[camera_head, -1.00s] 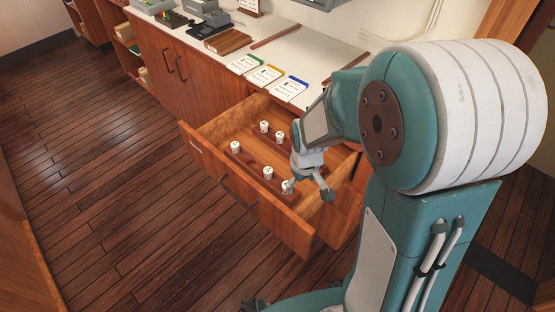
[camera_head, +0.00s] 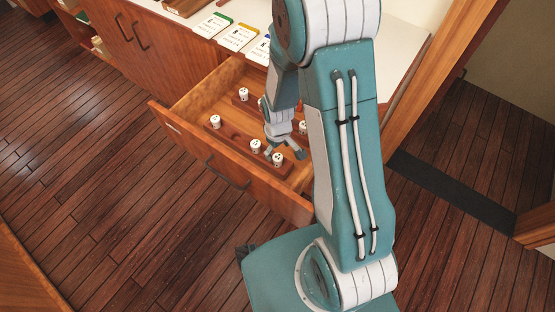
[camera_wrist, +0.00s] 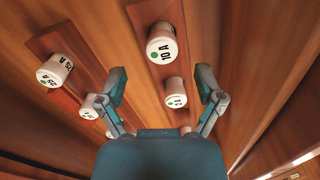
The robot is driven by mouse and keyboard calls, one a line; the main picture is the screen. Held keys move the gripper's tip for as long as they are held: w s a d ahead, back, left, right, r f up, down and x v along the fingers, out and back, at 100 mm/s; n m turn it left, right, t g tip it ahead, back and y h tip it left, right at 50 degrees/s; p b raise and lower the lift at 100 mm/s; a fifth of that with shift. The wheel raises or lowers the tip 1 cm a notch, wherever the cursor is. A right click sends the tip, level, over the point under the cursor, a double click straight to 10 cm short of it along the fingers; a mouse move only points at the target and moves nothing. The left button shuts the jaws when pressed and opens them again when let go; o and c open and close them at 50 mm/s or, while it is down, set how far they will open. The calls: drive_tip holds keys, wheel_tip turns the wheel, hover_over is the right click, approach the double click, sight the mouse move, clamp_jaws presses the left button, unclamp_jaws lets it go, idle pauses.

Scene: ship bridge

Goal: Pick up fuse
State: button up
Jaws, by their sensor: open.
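White cylindrical fuses stand upright in wooden holders in the open drawer (camera_head: 170,128). In the head view, one fuse stands at the back (camera_head: 243,94), another at the left (camera_head: 215,121), and a front pair includes a middle fuse (camera_head: 255,145) and a right fuse (camera_head: 278,160). My gripper (camera_head: 284,151) is open and empty, low over the drawer near the right fuse. In the wrist view, the gripper (camera_wrist: 162,86) has a fuse (camera_wrist: 176,93) with a green dot between its fingers in the picture; contact is not visible. A 10A fuse (camera_wrist: 160,46) and a 25A fuse (camera_wrist: 54,71) stand farther away.
A white countertop (camera_head: 392,40) above the drawer holds cards with green, yellow and blue edges (camera_head: 238,38). The drawer walls enclose the gripper. Open wooden floor (camera_head: 90,190) lies to the left and in front.

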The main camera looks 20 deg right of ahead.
sight(277, 156)
wheel_tip(277, 156, down, 5)
drive_tip(key=shift+a+f, duration=0.1)
drive_tip(key=shift+a, duration=0.05)
clamp_jaws()
